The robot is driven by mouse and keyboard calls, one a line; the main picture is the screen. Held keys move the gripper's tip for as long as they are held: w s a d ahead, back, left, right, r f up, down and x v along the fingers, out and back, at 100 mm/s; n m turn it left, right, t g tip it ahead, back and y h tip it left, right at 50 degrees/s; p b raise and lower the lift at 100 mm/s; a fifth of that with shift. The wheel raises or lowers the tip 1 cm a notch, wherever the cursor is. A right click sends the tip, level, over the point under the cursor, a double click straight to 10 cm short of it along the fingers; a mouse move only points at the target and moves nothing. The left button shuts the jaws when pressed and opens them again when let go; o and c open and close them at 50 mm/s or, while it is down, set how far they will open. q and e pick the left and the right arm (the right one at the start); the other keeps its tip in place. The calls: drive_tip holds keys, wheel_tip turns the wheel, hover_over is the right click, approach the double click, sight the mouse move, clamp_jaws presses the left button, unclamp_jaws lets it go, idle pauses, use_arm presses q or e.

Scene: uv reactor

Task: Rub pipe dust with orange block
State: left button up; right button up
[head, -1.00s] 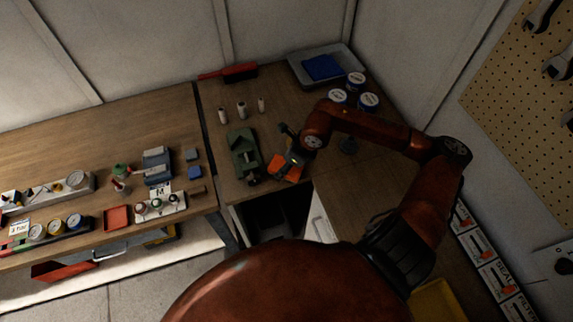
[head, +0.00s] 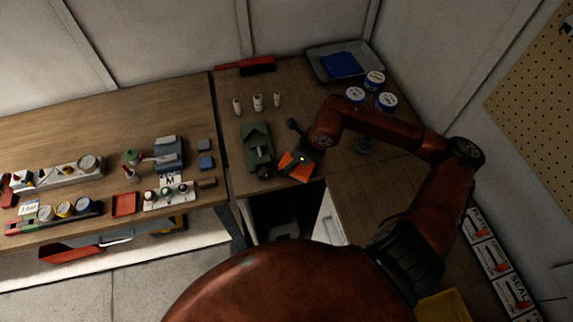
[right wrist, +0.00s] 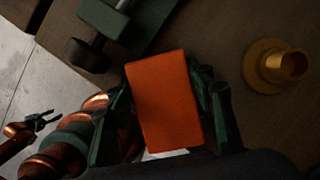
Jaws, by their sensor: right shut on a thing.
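The orange block (head: 297,166) is in my right gripper (head: 303,157), over the bench near its front edge, just right of the green vise (head: 257,152). In the right wrist view the orange block (right wrist: 163,100) sits between the two fingers of my right gripper (right wrist: 165,118), which are shut on its sides. A brass flanged pipe piece (right wrist: 278,65) stands on the wood to the right, apart from the block. I cannot make out dust on it. My left gripper (right wrist: 40,121) shows small at the left of the right wrist view, its tips apart and empty; the head view does not show it.
Three small white bottles (head: 258,102) stand behind the vise. White cans (head: 374,80) and a grey tray with a blue cloth (head: 317,66) are at the back right. A red-handled brush (head: 250,65) lies at the back. The left bench (head: 80,125) holds gauges and blocks.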

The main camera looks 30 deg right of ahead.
drive_tip(key=shift+s+d+f, duration=0.1)
drive_tip(key=shift+s+d, duration=0.15)
drive_tip(key=shift+d, duration=0.4)
drive_tip(key=shift+s+d+f, duration=0.1)
drive_tip(key=shift+s+d, duration=0.2)
drive_tip(key=shift+d, duration=0.35)
drive_tip(key=shift+s+d+f, duration=0.1)
drive_tip(key=shift+s+d, duration=0.15)
drive_tip(key=shift+d, duration=0.4)
drive_tip(key=shift+s+d+f, duration=0.1)
drive_tip(key=shift+s+d, duration=0.15)
drive_tip(key=shift+d, duration=0.35)
drive_tip(key=shift+s+d, duration=0.2)
drive_tip(key=shift+d, duration=0.4)
drive_tip(key=shift+p, duration=0.35)
drive_tip(key=shift+w+r+p, duration=0.1)
drive_tip(key=shift+r+p, duration=1.25)
drive_tip(key=shift+r, duration=1.8)
drive_tip(key=shift+r+p, duration=0.7)
drive_tip(key=shift+r, duration=0.75)
